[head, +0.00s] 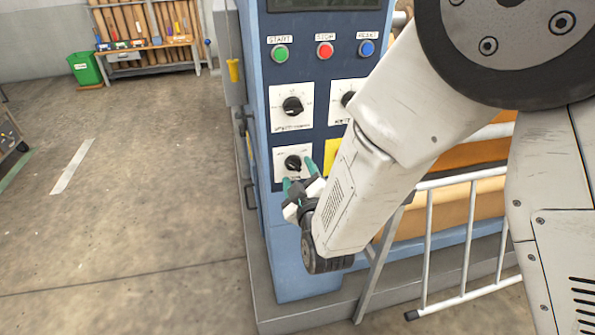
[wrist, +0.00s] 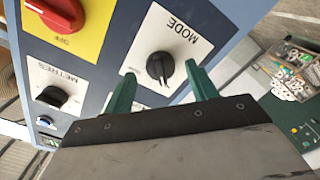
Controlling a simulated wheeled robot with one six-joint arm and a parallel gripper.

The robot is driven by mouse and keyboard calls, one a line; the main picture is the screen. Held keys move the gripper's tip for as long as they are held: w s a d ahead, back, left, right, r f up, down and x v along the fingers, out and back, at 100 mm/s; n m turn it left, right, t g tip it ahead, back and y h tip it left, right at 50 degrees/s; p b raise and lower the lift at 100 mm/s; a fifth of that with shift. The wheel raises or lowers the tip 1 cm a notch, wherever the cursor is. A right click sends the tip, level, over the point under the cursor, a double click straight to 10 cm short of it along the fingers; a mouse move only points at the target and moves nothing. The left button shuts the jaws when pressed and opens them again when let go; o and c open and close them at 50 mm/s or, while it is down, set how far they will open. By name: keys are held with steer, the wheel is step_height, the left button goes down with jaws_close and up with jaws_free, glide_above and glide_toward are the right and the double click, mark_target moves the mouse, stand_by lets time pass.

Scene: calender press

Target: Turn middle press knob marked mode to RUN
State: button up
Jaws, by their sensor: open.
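The mode knob (head: 293,163) is a black knob on a white plate, low on the blue press panel. The wrist view shows it close up as the MODE knob (wrist: 160,67), with its narrow pointer directed toward the bottom of that picture. The RUN mark cannot be read; the plate's lower part in the wrist view is partly hidden by my gripper. My gripper (head: 298,174) is open and empty, with green fingers in front of the plate. In the wrist view its fingers (wrist: 162,78) stand either side of the knob, with gaps; contact is not visible.
A red knob (wrist: 57,13) on a yellow plate sits beside the mode plate. Another black dial (head: 292,106) is above it. The METRES dial (wrist: 53,96) is also near. Green, red and blue buttons line the top. A white railing (head: 428,240) stands right; floor at left is clear.

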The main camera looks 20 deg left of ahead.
steer(key=shift+x, duration=0.9)
steer(key=c, duration=1)
steer(key=shift+o, duration=0.2)
